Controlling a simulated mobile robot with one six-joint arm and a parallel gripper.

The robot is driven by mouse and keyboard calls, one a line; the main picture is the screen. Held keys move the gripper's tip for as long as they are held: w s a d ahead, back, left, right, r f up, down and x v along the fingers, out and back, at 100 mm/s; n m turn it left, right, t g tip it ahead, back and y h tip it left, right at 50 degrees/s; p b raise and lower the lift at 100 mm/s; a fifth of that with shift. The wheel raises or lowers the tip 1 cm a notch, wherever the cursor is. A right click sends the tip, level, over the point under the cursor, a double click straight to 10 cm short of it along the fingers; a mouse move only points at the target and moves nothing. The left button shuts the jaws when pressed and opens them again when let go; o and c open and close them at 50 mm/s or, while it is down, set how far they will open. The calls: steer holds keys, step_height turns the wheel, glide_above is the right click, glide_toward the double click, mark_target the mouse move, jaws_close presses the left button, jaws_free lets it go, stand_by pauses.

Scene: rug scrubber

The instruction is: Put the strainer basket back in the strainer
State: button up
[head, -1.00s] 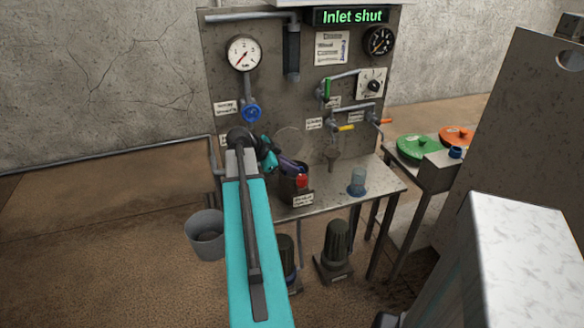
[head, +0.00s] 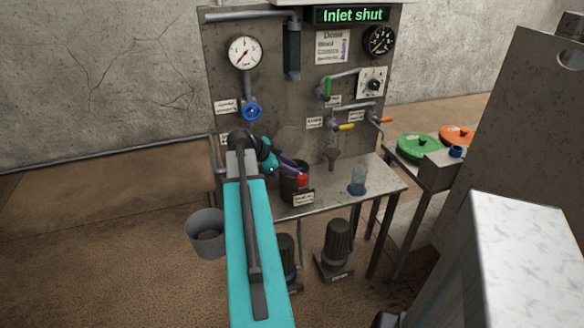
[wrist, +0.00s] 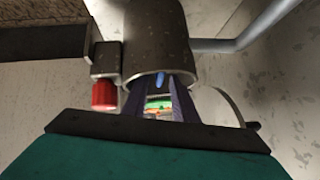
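The strainer (head: 293,190) is a dark pot with a red knob (head: 302,180) on its front, on the left part of the bench. In the wrist view the strainer (wrist: 155,35) fills the upper middle, its red knob (wrist: 104,94) to the left. My gripper (head: 303,170) reaches from the left, its purple fingers at the strainer's mouth. A small blue piece (wrist: 158,79) shows between the fingertips at the rim. I cannot tell whether it is part of the strainer basket or whether the fingers grip it. The basket is not clearly visible.
A pale round disc (head: 290,140) stands behind the strainer. A clear bluish cup (head: 358,180) is on the bench (head: 335,190) to the right. A grey bucket (head: 206,222) is at the lower left. The panel carries valves and gauges; the sign reads "Inlet shut".

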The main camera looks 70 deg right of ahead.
steer(key=shift+r, duration=0.1)
steer(key=b+v, duration=0.1)
steer(key=v, duration=1.1)
stand_by(0.7)
